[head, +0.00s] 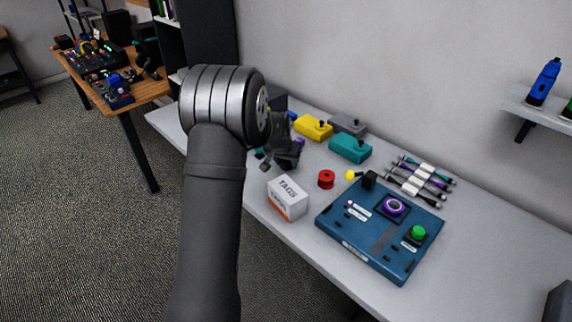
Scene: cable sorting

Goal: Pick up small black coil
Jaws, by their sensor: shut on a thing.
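My gripper (286,157) is over the white table, left of the teal box and behind the tags box. It is dark and partly behind my arm. It is shut on a dark thing at its fingertips, which blends in with the fingers. This is likely the small black coil, but its shape is not clear. No other small black coil can be made out on the table.
A white tags box (287,198), a red spool (326,179) and a blue panel (365,245) with a purple ring and green button stand nearby. Yellow (313,127), grey (348,124) and teal (350,148) boxes line the back. Bundled cables (420,182) lie right.

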